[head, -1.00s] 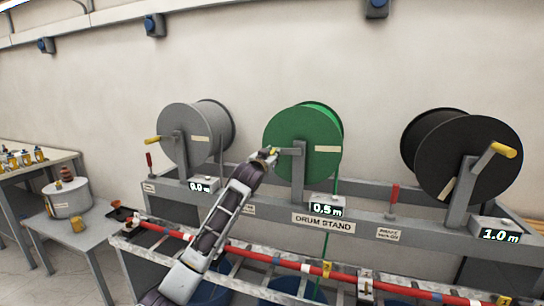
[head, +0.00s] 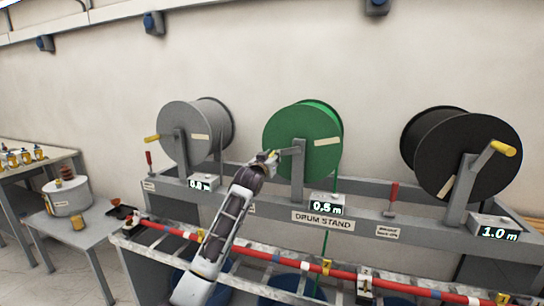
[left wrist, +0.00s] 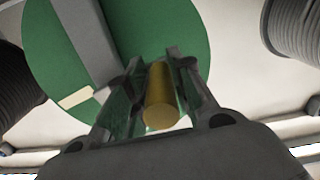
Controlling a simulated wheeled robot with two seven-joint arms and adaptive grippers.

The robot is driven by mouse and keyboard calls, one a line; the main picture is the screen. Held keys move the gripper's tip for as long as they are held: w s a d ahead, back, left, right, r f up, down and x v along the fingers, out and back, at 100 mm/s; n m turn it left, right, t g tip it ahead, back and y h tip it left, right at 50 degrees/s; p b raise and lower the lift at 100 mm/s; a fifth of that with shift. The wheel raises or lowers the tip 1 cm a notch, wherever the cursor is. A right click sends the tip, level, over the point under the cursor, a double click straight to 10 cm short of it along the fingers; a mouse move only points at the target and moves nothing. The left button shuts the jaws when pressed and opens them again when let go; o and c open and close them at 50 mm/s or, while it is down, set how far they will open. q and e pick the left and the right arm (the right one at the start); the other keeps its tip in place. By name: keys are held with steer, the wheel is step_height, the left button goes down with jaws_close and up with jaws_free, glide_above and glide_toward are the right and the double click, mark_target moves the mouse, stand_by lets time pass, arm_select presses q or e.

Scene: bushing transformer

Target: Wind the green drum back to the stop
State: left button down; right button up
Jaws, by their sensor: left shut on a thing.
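The green drum (head: 300,127) stands in the middle of the drum stand (head: 352,224), between a grey drum and a black drum. Its crank arm points left and ends in a yellow handle (left wrist: 161,98). My left gripper (head: 268,157) is shut on that handle, with a finger on either side of it in the left wrist view. The counter (head: 326,208) below the green drum reads about 0.5 m. A pale label strip on the drum face is slightly tilted. My right gripper is not in view.
The grey drum (head: 187,133) is at left and the black drum (head: 462,150) at right, each with a yellow-handled crank. A ladder-like rail with a red bar (head: 297,265) runs in front of the stand. A side table (head: 78,235) stands at far left.

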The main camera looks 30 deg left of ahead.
arm_select(q)
steer(key=shift+d+f+n, duration=0.15)
steer(key=shift+f+n, duration=0.35)
steer(key=shift+f, duration=0.05)
steer(key=c, duration=1.2)
jaws_free()
steer(key=shift+c, duration=0.2)
steer(key=v, duration=1.2)
